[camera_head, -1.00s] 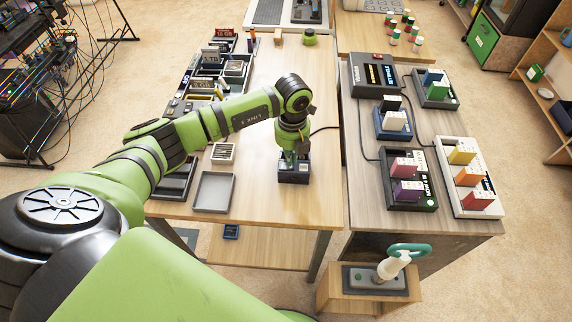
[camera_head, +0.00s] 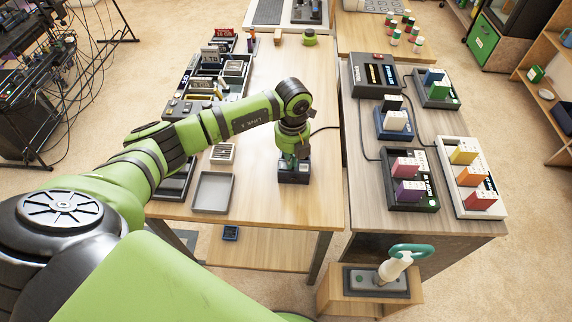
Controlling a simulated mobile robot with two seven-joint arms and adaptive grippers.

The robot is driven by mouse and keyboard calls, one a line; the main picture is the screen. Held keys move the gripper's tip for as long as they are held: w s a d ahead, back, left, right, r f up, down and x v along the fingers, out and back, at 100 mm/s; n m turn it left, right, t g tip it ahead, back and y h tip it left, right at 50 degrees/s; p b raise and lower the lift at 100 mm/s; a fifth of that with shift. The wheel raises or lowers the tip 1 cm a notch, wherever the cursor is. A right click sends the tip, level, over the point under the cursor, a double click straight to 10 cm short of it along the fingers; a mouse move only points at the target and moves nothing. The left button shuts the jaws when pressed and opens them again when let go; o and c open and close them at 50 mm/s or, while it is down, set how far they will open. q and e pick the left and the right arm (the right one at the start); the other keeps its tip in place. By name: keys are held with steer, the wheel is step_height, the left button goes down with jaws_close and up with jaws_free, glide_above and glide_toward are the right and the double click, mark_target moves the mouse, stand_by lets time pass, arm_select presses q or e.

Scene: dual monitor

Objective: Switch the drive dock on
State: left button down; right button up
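A small dark box (camera_head: 293,174), which looks like the drive dock, sits on the wooden table near its right edge, with a black cable running off behind it to the right. My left gripper (camera_head: 290,164) points down right at the top of this box. Its fingers are small and partly hidden by the wrist, so I cannot tell whether they are open or shut, or whether they touch the box. A switch on the box is not visible. My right gripper is not in view.
A grey empty tray (camera_head: 213,191) lies left of the box, with a small white rack (camera_head: 223,153) behind it. Bins line the table's left side. The right table holds docks with coloured blocks, such as a black-based one (camera_head: 409,181). The wood between is clear.

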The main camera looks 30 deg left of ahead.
arm_select(q)
steer(key=shift+r+p, duration=2.7)
steer(key=shift+r, duration=0.75)
